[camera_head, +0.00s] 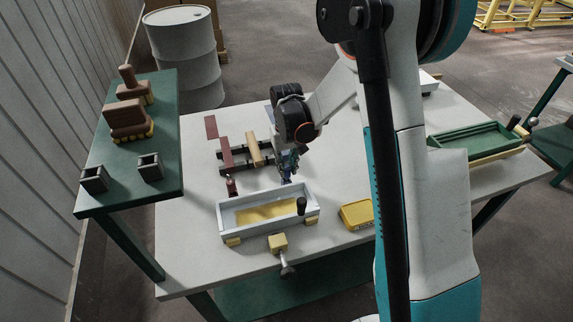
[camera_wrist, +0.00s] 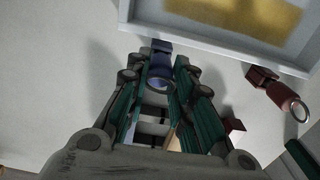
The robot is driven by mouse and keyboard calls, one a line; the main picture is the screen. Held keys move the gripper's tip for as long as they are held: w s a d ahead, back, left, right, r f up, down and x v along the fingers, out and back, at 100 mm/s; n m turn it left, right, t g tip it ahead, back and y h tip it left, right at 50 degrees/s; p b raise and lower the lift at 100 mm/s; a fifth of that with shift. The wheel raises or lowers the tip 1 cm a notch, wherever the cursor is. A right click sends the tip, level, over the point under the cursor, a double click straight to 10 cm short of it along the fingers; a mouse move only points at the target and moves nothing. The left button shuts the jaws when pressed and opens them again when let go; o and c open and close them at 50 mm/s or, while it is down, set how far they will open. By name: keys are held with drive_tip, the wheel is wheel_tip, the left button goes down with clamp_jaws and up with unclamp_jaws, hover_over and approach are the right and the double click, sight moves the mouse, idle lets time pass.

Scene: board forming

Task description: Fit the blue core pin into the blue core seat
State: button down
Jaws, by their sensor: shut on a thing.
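My gripper (camera_head: 288,165) is over the table, just behind the pale box mould. It is shut on the blue core pin (camera_head: 286,178), a small dark blue piece below the fingers. In the wrist view the pin (camera_wrist: 160,70) sits between the green-padded fingers (camera_wrist: 160,88), with its darker blocky end past the fingertips. The pin is apart from the mould (camera_head: 228,219) in the picture, but its height above the table is hard to tell. I cannot make out a blue core seat in either view.
A yellow block (camera_head: 278,243) with a screw handle is in front. A yellow tray (camera_head: 356,214) lies right. Dark rails (camera_head: 236,165) lie behind.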

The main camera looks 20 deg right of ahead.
drive_tip(key=shift+f, duration=0.15)
drive_tip(key=c, duration=1.3)
unclamp_jaws()
wheel_tip(320, 180, up, 12)
drive_tip(key=shift+r, duration=0.1)
